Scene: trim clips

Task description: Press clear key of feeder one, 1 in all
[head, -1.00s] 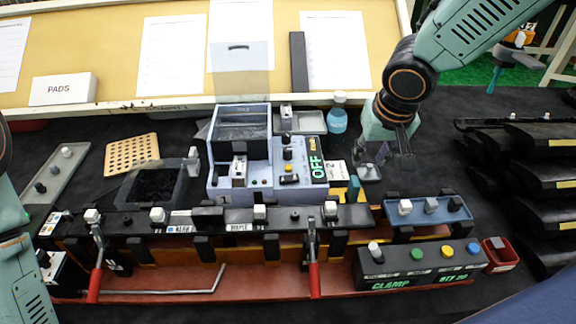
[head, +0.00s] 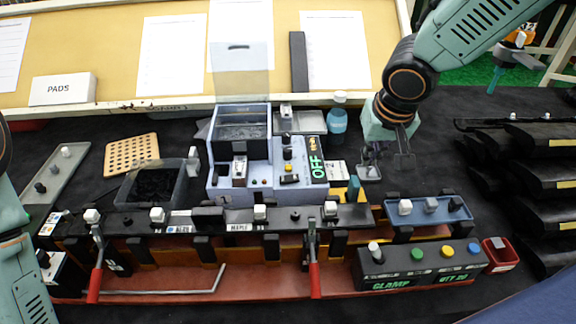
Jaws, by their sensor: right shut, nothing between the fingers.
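The feeder (head: 225,176) is a blue-grey machine in the middle of the bench with an open, clear-walled hopper on top. Its right-hand panel has a few small keys (head: 288,167), dark, white and orange, and a green "OFF" display (head: 317,168). Key labels are too small to read, so I cannot tell which is the clear key. My right gripper (head: 387,160) is shut and empty, hanging to the right of the feeder, apart from its panel, near a small grey dish (head: 369,173). My left arm shows at the left edge; its gripper is out of view.
A black fixture rail (head: 180,221) with red-handled clamps runs in front of the feeder. A control box (head: 400,270) with coloured buttons stands front right. A blue bottle (head: 337,121) stands between feeder and right arm. Black trim parts (head: 540,180) are stacked at right.

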